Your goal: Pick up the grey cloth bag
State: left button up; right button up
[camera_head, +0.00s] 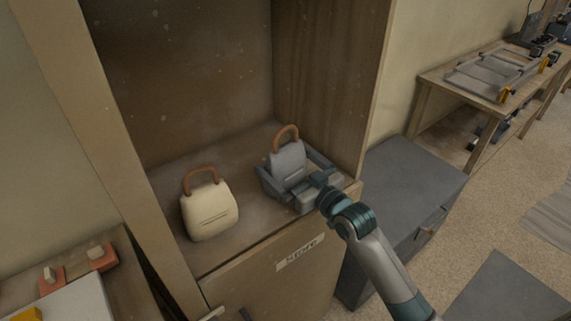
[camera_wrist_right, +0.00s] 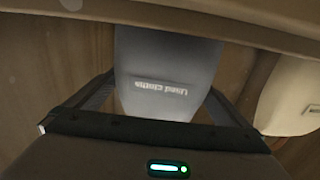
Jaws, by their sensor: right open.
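The grey cloth bag (camera_head: 288,163) stands upright in the wooden cabinet, at the right side of its shelf, with a brown loop handle on top. In the right wrist view the grey bag (camera_wrist_right: 165,72) fills the middle, with upside-down lettering on its front. My right gripper (camera_head: 283,159) reaches in from the front right. Its jaws are open, with one finger on each side of the grey bag; I cannot tell whether either touches it. The fingers also flank the bag in the right wrist view (camera_wrist_right: 160,90). My left gripper is not in view.
A cream bag (camera_head: 209,211) with a brown handle stands left of the grey one, and shows at the right in the wrist view (camera_wrist_right: 292,98). The cabinet's right wall (camera_head: 330,75) is close to my right finger. A grey chest (camera_head: 405,190) stands right of the cabinet.

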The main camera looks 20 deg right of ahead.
aim_at(291, 153)
dwell(0.4)
jog(key=c, duration=1)
jog(key=shift+r, duration=0.1)
jog(key=shift+r, duration=0.5)
jog(key=r, duration=0.1)
jog(key=r+b, duration=0.1)
jog(key=r, duration=0.1)
jog(key=shift+s+d+r+b, duration=0.1)
jog(key=shift+s+d+b, duration=0.05)
jog(key=shift+s+b, duration=0.15)
jog(key=s+d+r+b, duration=0.2)
jog(key=s+d+r, duration=0.3)
jog(key=s, duration=0.4)
jog(key=shift+s+d+r, duration=0.25)
jog(key=shift+s+r, duration=0.05)
jog(key=shift+r, duration=0.55)
